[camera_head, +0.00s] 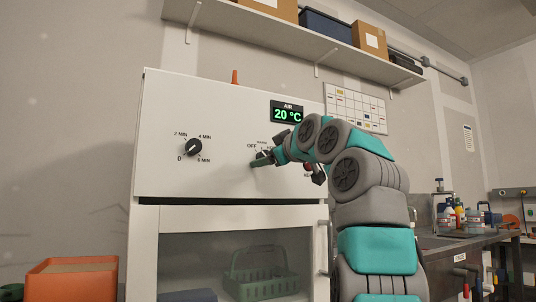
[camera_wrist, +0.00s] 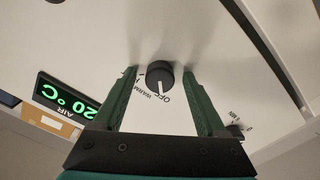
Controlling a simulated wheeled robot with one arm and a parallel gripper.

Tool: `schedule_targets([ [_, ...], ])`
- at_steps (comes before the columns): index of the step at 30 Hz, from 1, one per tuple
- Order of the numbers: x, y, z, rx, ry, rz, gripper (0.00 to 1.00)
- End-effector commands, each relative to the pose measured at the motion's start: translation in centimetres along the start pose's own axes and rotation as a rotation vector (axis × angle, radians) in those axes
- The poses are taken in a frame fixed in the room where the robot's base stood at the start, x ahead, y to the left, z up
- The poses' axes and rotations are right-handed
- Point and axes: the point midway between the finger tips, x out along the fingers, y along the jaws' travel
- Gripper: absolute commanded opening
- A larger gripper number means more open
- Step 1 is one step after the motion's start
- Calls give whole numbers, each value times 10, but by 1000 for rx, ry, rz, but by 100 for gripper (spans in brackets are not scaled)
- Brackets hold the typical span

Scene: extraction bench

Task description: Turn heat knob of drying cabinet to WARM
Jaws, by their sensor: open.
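The white drying cabinet (camera_head: 220,115) stands in front of me. Its black heat knob (camera_wrist: 160,75) sits on the front panel, with its white pointer line toward the OFF label; the WARM label is beside OFF. In the head view, the knob is largely hidden by my gripper (camera_head: 261,160). In the wrist view, my gripper (camera_wrist: 158,72) is open, with one green finger on each side of the knob. Gaps show between the fingers and the knob. The green AIR display (camera_head: 287,113) reads 20 °C.
A timer knob (camera_head: 194,147) marked in minutes is left on the same panel. A red control (camera_head: 308,167) shows beside my arm. Below is a glass door with a green basket (camera_head: 259,273) behind it. A shelf (camera_head: 262,33) with boxes runs above the cabinet.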

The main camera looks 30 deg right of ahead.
Motion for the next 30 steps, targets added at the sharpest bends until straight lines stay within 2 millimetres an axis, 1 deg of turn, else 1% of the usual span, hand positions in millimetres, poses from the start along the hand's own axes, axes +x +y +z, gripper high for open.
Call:
schedule_targets([
  [4, 0, 0, 0, 0, 0, 0, 74],
  [24, -1, 0, 0, 0, 0, 1, 0],
  [30, 0, 0, 0, 0, 0, 0, 0],
])
